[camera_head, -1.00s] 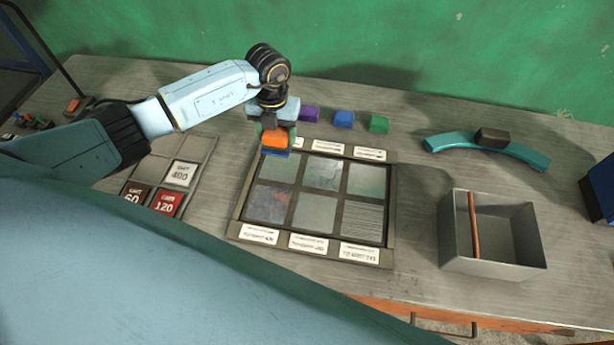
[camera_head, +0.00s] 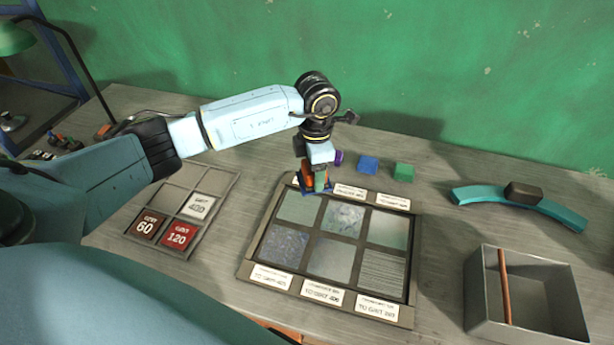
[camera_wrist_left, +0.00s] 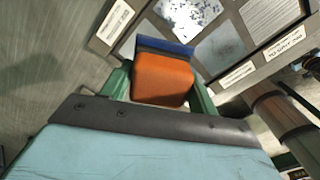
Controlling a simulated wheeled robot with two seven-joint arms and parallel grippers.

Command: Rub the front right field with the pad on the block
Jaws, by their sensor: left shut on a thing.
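My left gripper (camera_head: 317,176) is shut on an orange block (camera_head: 308,180) with a blue pad (camera_head: 319,192) on its underside. The block is at the back edge of the framed panel (camera_head: 254,242), near the back left and back middle fields. I cannot tell whether the pad touches the panel. In the left wrist view the orange block (camera_wrist_left: 163,80) sits between green fingers, with the blue pad (camera_wrist_left: 166,46) beyond it. The front right field (camera_head: 381,274) is grey with fine stripes and lies uncovered, away from the block. My right gripper is out of view.
A grit tray (camera_head: 178,236) with labelled squares lies left of the panel. Purple, blue (camera_head: 368,164) and green (camera_head: 404,172) blocks stand behind it. A teal arc (camera_head: 480,196) with a dark block and an open metal box (camera_head: 485,318) are at the right.

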